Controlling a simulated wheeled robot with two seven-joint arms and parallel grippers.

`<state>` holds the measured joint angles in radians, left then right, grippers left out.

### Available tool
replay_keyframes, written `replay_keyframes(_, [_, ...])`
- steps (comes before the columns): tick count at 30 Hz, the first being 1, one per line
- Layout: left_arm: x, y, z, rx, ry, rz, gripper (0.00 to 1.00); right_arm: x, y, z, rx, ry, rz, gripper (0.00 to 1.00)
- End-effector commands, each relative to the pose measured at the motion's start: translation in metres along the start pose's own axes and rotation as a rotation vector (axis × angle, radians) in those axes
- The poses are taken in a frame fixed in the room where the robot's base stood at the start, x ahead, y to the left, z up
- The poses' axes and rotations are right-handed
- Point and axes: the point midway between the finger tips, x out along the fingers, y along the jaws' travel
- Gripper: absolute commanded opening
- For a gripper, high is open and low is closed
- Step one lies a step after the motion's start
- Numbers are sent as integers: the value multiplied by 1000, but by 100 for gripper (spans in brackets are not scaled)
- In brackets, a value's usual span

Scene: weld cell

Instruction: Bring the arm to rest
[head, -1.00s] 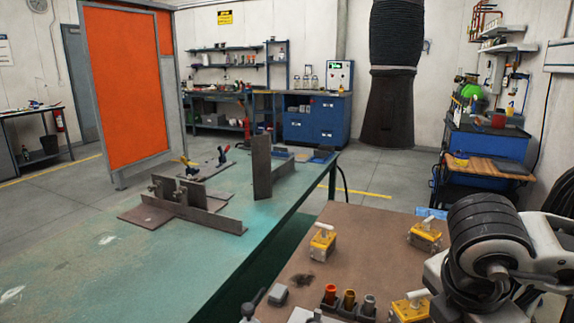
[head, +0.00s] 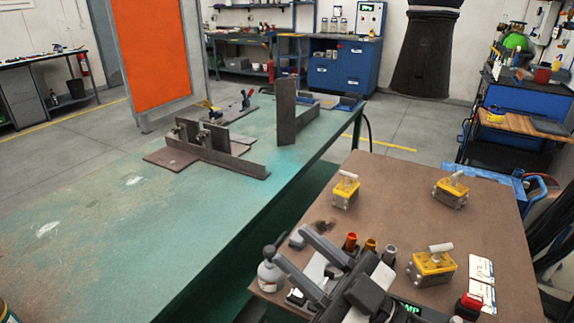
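My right gripper (head: 292,246) shows at the bottom middle, over the near left part of the brown table (head: 400,212). Its two grey fingers are spread apart with nothing held between them. Part of a white sheet (head: 317,268) shows below the gap. The gripper body hides what lies under it, and I cannot tell its height above the table. My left arm and gripper are out of view.
The green welding table (head: 100,225) holds steel plates (head: 222,150). The brown table's middle is clear.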

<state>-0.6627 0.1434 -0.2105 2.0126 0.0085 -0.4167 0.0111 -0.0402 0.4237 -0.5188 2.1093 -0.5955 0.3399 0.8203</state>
Motion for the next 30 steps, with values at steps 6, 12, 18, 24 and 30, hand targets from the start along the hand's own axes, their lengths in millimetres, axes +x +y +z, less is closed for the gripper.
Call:
replay_keyframes(6, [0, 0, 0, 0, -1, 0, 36, -111, 30, 124, 121, -507, 499, 37])
replay_keyframes(12, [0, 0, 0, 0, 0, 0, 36, -211, -8, 186, 234, -898, 626, 37])
replay_keyframes(18, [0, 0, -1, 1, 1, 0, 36, -262, -42, 206, 307, -1093, 637, 37])
replay_keyframes(24, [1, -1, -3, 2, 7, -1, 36, -270, -48, 209, 319, -1124, 633, 37])
replay_keyframes(30, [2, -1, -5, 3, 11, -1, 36, -269, -47, 208, 317, -1122, 633, 37])
